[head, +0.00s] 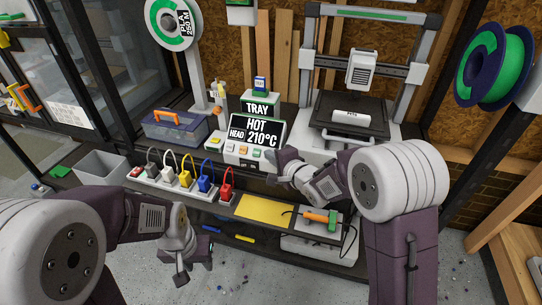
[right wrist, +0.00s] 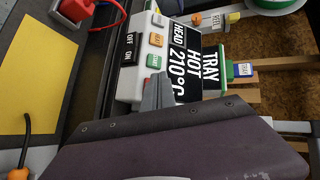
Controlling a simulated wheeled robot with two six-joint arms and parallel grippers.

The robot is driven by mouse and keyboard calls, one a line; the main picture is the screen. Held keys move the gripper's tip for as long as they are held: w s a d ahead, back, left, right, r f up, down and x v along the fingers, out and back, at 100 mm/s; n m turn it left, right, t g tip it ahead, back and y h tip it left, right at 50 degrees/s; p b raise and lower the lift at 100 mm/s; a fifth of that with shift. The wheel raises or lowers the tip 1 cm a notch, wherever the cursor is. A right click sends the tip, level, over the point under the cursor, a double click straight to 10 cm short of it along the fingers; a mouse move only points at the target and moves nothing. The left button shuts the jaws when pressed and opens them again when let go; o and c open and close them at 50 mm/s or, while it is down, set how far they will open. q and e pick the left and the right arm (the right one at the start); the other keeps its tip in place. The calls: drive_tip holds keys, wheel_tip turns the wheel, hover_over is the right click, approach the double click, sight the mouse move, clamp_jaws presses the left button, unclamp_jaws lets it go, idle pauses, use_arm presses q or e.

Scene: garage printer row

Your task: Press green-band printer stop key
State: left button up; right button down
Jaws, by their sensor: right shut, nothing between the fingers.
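The printer with a green band (head: 365,13) on its top bar stands at the back right. The control box (head: 240,160) left of it carries a black "HEAD HOT 210°C" display (head: 257,132) and a row of small keys. My left gripper (head: 193,266) hangs low before the bench.
A power strip (head: 200,192) with several coloured plugs and looping cords lies left of the control box. An off/on switch (right wrist: 129,48) sits beside the keys. A yellow sheet (head: 265,210) and an orange-handled tool (head: 317,217) lie in front. A grey bin (head: 103,165) stands left.

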drive_tip(key=shift+w+f, duration=0.1)
idle(0.3)
drive_tip(key=shift+w+d+f, duration=0.1)
drive_tip(key=shift+w+f, duration=0.1)
drive_tip(key=shift+w+d+f, duration=0.1)
drive_tip(key=shift+w+f, duration=0.15)
idle(0.7)
drive_tip(key=shift+r, duration=0.1)
drive_tip(key=shift+s+a+r+p, duration=0.2)
drive_tip(key=shift+s+r+p, duration=0.25)
drive_tip(key=shift+s+p, duration=0.15)
drive_tip(key=shift+r, duration=0.1)
drive_tip(key=s+r+p, duration=0.1)
drive_tip(key=s+a+r+p, duration=0.1)
drive_tip(key=s+r, duration=0.1)
drive_tip(key=shift+s+r+p, duration=0.15)
drive_tip(key=shift+r+p, duration=0.05)
drive_tip(key=shift+p, duration=0.1)
